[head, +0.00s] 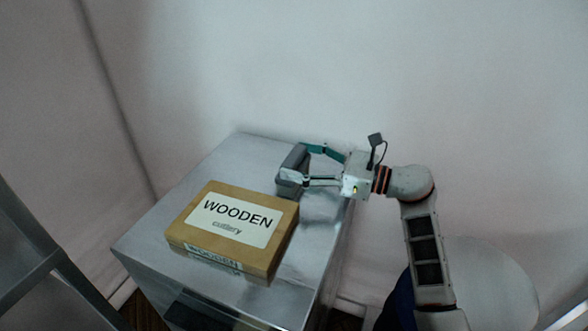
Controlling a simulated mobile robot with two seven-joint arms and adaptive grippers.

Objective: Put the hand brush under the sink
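A dark grey, block-like object (295,160) is on or just above the right part of the metal cabinet top (232,160). It may be the hand brush, but its bristles and handle cannot be made out. My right gripper (300,164) reaches in from the right with its fingers spread wide, one near each end of the grey object. I cannot tell whether the fingers touch it. My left gripper is not in view. No sink is in view.
A brown box labelled WOODEN cutlery (202,235) lies on the front part of the cabinet top, close to the grey object. A pale wall (420,90) stands behind. A round white surface (490,285) is at lower right and a grey metal frame (25,265) at lower left.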

